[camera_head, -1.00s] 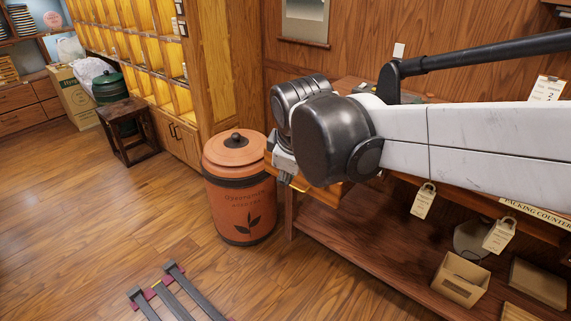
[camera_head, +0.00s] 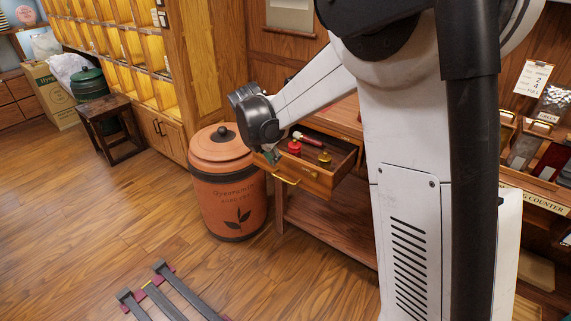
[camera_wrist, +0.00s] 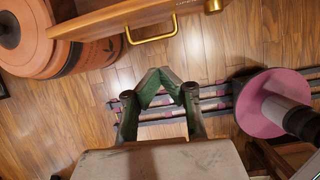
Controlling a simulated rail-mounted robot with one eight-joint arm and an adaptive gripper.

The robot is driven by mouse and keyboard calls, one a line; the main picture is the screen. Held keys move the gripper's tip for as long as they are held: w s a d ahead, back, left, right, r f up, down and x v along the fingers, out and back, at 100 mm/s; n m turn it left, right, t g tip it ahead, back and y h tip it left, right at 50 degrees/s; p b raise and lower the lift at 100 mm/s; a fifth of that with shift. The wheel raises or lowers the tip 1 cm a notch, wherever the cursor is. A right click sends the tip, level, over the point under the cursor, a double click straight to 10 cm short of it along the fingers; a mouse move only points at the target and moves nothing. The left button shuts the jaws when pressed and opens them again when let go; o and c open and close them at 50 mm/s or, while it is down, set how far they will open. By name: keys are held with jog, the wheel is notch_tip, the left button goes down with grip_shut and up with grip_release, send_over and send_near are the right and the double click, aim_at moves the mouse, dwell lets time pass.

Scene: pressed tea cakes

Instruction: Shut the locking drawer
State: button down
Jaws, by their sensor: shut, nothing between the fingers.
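The wooden drawer (camera_head: 322,184) stands pulled out from the counter, its inside showing. A brass handle (camera_head: 286,178) and a small brass lock fitting (camera_head: 314,174) are on its front. In the wrist view the drawer front crosses the top, with the handle (camera_wrist: 151,36) hanging from it. My gripper (camera_head: 272,158) is by the drawer's left front corner in the head view, partly hidden by my wrist; whether it touches cannot be told there. In the wrist view my gripper (camera_wrist: 160,74) has its green-padded fingers together and empty, apart from the handle.
An orange tea canister (camera_head: 228,190) stands close left of the drawer. Floor in front is open, with dark rails (camera_head: 165,295) on it.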

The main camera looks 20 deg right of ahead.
jog(key=w+f, duration=0.1)
jog(key=f, duration=0.1)
jog(key=b, duration=0.2)
send_near(291, 178)
jog(key=shift+n, duration=0.3)
notch_tip(291, 178, down, 5)
jog(key=shift+w+r, duration=0.2)
jog(key=shift+w+d, duration=0.4)
jog(key=shift+d, duration=0.15)
